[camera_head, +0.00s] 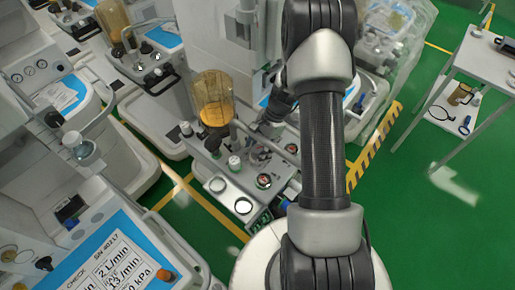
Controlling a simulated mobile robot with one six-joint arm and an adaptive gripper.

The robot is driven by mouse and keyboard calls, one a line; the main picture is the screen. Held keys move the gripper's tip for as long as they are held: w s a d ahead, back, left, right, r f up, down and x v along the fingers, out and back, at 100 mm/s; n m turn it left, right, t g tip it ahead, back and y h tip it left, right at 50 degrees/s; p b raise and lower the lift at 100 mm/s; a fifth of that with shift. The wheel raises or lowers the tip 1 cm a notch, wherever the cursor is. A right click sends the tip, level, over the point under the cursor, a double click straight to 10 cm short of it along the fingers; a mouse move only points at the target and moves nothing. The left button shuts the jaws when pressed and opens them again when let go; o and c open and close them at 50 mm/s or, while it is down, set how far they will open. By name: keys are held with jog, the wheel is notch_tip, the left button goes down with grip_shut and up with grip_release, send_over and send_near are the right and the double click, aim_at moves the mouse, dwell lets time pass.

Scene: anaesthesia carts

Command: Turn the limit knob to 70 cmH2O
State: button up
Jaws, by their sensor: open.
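The cart in the middle carries a grey panel (227,196) with round gauges and small knobs. A small pale upright knob (234,162) stands on it, and a dark knob (212,145) is to its left. I cannot tell which one is the limit knob, and no scale marks are readable. My gripper (259,153) is over the rear of this panel, to the right of the pale knob, and looks open. It is small and partly blends with the cart parts. I cannot see anything between its fingers, or whether it touches a knob. My arm hides the panel's right side.
A clear canister with amber granules (214,105) stands just behind the panel, close to my gripper. Other carts with a check card (121,262) crowd the left. A white trolley (487,62) stands at the right. Green floor (430,215) is free at the lower right.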

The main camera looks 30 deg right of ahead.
jog(key=v, duration=1.2)
notch_tip(320, 180, up, 6)
jog(key=w+d+n+g+p, duration=0.2)
jog(key=w+n+p, duration=0.15)
jog(key=p, duration=0.35)
jog(key=shift+n, duration=0.55)
jog(key=b+x, duration=0.1)
jog(key=x, duration=0.5)
jog(key=b+x, duration=0.1)
jog(key=x, duration=0.5)
jog(key=b+x, duration=0.1)
jog(key=x, duration=0.4)
jog(key=shift+s+d+f, duration=0.15)
jog(key=shift+d+f, duration=0.1)
jog(key=shift+f, duration=0.25)
jog(key=shift+c, duration=0.6)
